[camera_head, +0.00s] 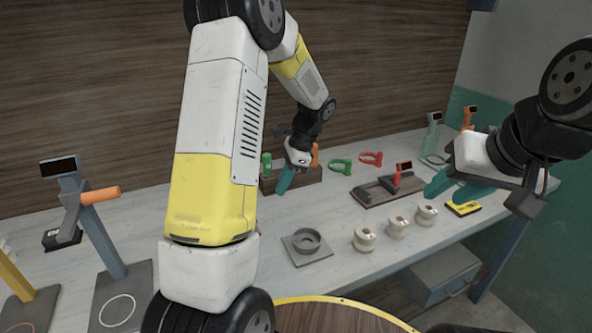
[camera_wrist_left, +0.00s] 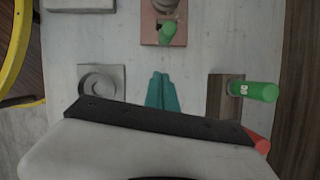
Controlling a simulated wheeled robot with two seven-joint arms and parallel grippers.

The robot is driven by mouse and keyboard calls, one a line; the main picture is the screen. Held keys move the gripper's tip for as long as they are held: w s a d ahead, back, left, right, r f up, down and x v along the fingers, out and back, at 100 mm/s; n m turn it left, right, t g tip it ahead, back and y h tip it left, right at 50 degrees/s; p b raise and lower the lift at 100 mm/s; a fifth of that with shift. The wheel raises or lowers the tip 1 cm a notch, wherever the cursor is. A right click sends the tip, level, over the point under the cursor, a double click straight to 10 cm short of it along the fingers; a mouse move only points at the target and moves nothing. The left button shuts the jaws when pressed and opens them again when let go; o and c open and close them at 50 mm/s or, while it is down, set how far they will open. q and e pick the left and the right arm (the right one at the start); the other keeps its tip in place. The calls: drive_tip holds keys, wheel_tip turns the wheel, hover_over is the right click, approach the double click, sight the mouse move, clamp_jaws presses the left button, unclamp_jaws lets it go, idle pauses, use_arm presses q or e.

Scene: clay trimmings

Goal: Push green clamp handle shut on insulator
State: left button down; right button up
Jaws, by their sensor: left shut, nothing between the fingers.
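In the left wrist view, a green handle (camera_wrist_left: 168,33) stands out over a pinkish-brown base plate (camera_wrist_left: 150,33) at the top middle. A pale round piece (camera_wrist_left: 166,7), apparently the insulator, sits behind it, cut by the picture's top edge. My left arm hides this spot in the head view. My left gripper (camera_head: 286,180) has its teal fingers together and empty; they also show in the left wrist view (camera_wrist_left: 162,92), below the base plate and apart from it. My right gripper (camera_head: 456,186) is open and empty over the table's right part.
A wooden block (camera_wrist_left: 219,105) holds a second green handle (camera_wrist_left: 254,90) and an orange one. A grey ring dish (camera_head: 306,243) and three cream spools (camera_head: 397,227) stand in front. A red-handled fixture (camera_head: 393,181) is at right. An orange-handled stand (camera_head: 93,230) is at far left.

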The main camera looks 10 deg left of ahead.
use_arm(q)
drive_tip(key=x, duration=0.5)
drive_tip(key=shift+s+a+f, duration=0.1)
drive_tip(key=shift+a, duration=0.15)
drive_tip(key=shift+s+a, duration=0.25)
drive_tip(key=shift+a, duration=0.25)
drive_tip(key=shift+s+a, duration=0.25)
drive_tip(key=shift+a, duration=0.25)
drive_tip(key=shift+s+a, duration=0.2)
drive_tip(key=shift+a, duration=0.3)
